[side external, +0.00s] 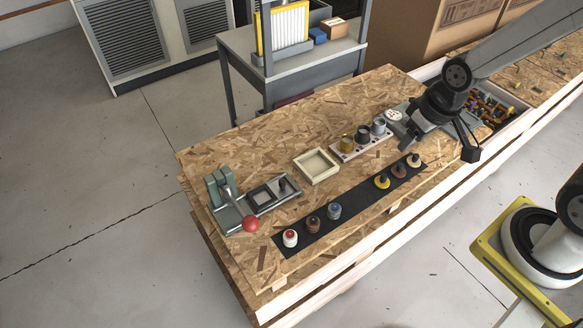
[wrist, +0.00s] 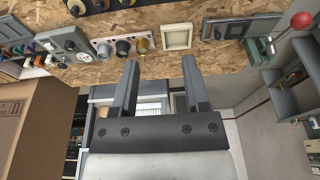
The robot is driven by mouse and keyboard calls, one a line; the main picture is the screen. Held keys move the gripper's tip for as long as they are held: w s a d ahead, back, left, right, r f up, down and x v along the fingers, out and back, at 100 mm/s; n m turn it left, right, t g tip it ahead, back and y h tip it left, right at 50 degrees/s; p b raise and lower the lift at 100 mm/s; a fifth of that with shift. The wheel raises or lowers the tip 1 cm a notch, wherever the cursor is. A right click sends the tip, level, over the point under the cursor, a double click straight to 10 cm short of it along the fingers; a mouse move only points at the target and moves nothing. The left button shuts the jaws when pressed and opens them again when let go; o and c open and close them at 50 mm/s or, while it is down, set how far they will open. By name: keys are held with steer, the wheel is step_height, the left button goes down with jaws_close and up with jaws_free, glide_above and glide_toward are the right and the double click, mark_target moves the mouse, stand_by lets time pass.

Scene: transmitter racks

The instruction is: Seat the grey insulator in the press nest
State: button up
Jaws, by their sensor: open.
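A grey cup-shaped piece (side external: 379,126), which looks like the grey insulator, stands upright at the far end of a white rack (side external: 337,155). It also shows in the wrist view (wrist: 103,50). A black piece (side external: 362,134) and a gold piece (side external: 346,144) share the rack. The press (side external: 218,190) has a red ball handle (side external: 251,224). A grey block with a dark square recess, apparently the press nest (side external: 262,195), lies beside it and looks empty. My gripper (wrist: 160,65) is open, with nothing between its fingers. In the side view its fingertips are hard to make out.
An empty cream tray (side external: 302,170) sits between rack and press. A black strip (side external: 355,205) along the front holds several coloured knobbed pieces. A grey fixture with a white disc (side external: 394,115) and a bin of small parts (side external: 490,108) are near my arm.

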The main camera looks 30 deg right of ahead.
steer(key=o, duration=0.5)
steer(key=shift+c, duration=0.2)
